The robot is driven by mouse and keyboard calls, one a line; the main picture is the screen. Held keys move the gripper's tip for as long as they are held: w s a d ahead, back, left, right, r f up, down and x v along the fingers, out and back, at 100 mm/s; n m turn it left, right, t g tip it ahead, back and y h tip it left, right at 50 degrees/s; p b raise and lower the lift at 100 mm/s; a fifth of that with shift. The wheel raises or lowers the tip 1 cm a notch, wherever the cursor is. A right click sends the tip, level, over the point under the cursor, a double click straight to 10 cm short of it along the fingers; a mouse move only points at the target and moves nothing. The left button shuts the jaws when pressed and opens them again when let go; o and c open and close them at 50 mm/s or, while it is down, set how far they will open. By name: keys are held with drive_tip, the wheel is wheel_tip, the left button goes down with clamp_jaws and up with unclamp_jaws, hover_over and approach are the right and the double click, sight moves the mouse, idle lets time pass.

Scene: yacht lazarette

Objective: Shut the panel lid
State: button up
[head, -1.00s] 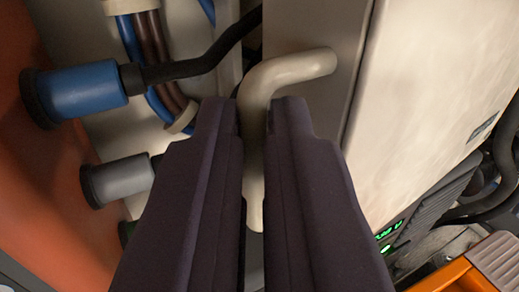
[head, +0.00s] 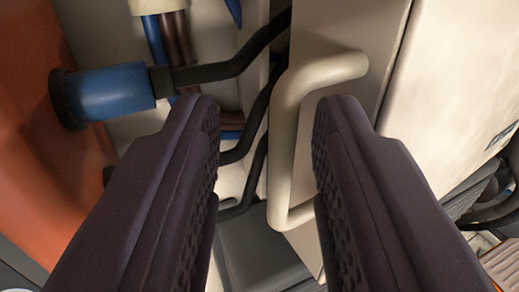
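A beige bar handle (head: 284,140) stands out from a beige panel (head: 335,28), which appears to be the panel lid. Both bent ends of the handle show, and they meet the panel at its right side. My gripper (head: 268,125) is open, with one dark padded finger on each side of the handle. A gap shows between the left finger and the handle. The right finger is close to the handle on its right; whether it touches cannot be told. The fingers hide much of the panel's lower part.
A blue connector (head: 110,90) with a black cable sticks out from an orange wall (head: 40,150) at left. More black cables run behind the handle. A large beige surface (head: 460,80) fills the right, with dark hoses (head: 495,205) at the lower right.

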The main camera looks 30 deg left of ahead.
drive_tip(key=b+v, duration=0.1)
drive_tip(key=v, duration=0.6)
drive_tip(key=shift+s+d+b, duration=0.2)
drive_tip(key=shift+s+b, duration=0.15)
drive_tip(key=shift+b, duration=0.05)
